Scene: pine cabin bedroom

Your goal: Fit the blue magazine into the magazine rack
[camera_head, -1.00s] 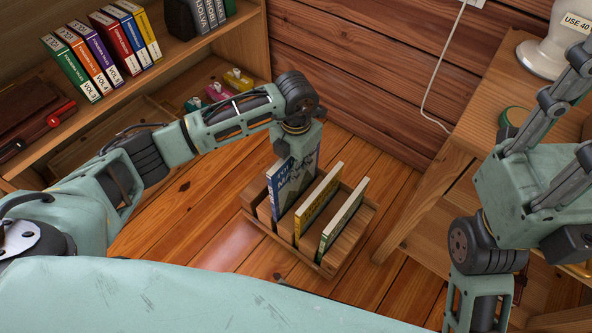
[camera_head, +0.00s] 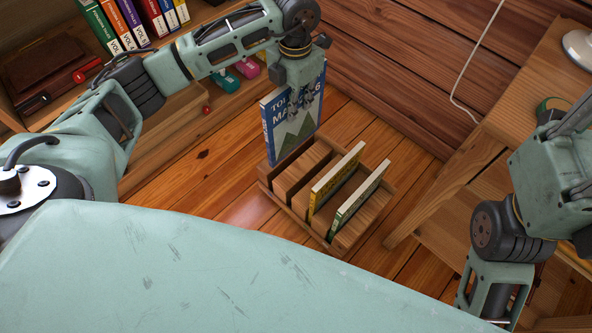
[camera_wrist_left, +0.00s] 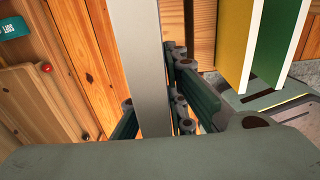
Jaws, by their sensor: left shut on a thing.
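The blue magazine (camera_head: 292,117), with a mountain picture on its cover, stands upright in my left gripper (camera_head: 302,98). The left gripper is shut on its upper part. The magazine's lower edge shows at the left, far end of the wooden magazine rack (camera_head: 345,243), at about the height of the rack's top; I cannot tell whether it is over a slot. In the left wrist view the magazine (camera_wrist_left: 146,60) shows edge-on as a pale strip between the fingers (camera_wrist_left: 158,112). My right arm is at the right; its gripper is out of view.
A yellow magazine (camera_head: 335,180) and a green-and-white magazine (camera_head: 358,202) stand in the rack's right slots. A wooden table (camera_head: 480,130) is to the right. A shelf with several books (camera_head: 130,25) is at the upper left. Bare floor (camera_head: 205,185) lies left of the rack.

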